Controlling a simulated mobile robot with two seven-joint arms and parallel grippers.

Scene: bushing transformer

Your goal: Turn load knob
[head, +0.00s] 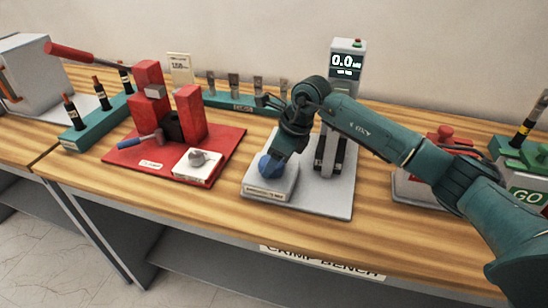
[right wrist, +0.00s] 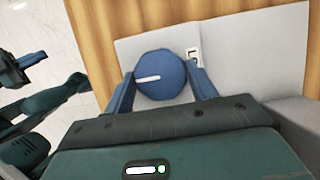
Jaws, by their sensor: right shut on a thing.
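The load knob (head: 268,165) is a round blue knob on a light block at the front left of the grey tester base. In the right wrist view the load knob (right wrist: 160,82) shows from above, with a white pointer line running toward the left. My right gripper (head: 275,157) is shut on the knob; in the right wrist view its two blue fingers (right wrist: 161,88) lie on either side of it. The tester's display (head: 345,63) reads 0.0. Part of my left arm, with what looks like its gripper (right wrist: 25,62), shows at the left of the right wrist view.
Teal racks (head: 100,117) stand behind and left. A grey base with a red part (head: 442,135) and a green GO box (head: 525,190) stand to the right.

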